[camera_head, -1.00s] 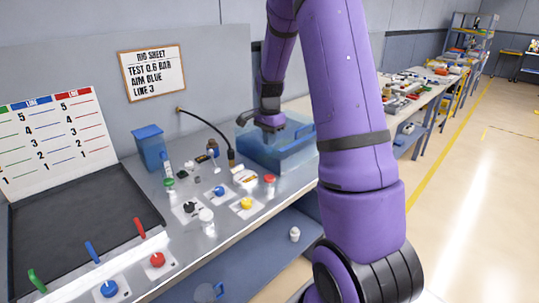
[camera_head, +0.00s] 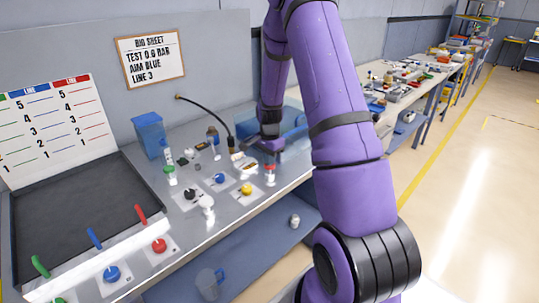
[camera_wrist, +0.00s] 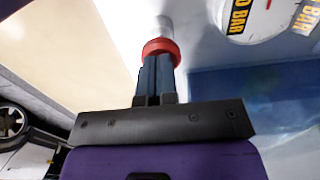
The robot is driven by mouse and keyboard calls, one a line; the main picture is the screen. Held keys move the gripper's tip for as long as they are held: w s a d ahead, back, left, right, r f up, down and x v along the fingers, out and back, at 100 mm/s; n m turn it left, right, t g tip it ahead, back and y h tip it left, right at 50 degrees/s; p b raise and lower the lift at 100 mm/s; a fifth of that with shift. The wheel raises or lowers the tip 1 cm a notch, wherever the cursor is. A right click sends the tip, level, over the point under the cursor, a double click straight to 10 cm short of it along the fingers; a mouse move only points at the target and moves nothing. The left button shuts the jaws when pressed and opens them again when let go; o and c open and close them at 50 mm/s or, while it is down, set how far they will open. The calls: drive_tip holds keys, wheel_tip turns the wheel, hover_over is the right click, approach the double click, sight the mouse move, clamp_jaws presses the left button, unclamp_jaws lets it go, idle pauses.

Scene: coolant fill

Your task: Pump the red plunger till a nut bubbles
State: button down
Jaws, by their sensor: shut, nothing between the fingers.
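The red plunger (camera_head: 270,168) is a small red cap on a pale body, on the bench in front of the tank. In the wrist view its red cap (camera_wrist: 161,48) lies right at the fingertips, with the pale body beyond. My gripper (camera_head: 269,155) is shut and empty, just above the plunger. In the wrist view my gripper (camera_wrist: 156,64) points at the red cap and overlaps it; I cannot tell whether they touch. The translucent blue tank (camera_head: 293,119) stands behind, partly hidden by my arm. I cannot make out nuts or bubbles.
A gauge dial (camera_wrist: 262,14) is close by in the wrist view. Blue (camera_head: 220,179) and yellow (camera_head: 246,188) knobs and a white bottle (camera_head: 207,204) stand left of the plunger. A black hose (camera_head: 214,118) arches over the bench. Levers (camera_head: 94,238) line the front left.

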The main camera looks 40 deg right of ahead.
drive_tip(key=shift+f, duration=1.4)
drive_tip(key=shift+r, duration=0.45)
wheel_tip(320, 180, up, 13)
drive_tip(key=shift+r, duration=0.2)
wheel_tip(320, 180, up, 3)
drive_tip(key=shift+f, duration=0.2)
idle(0.3)
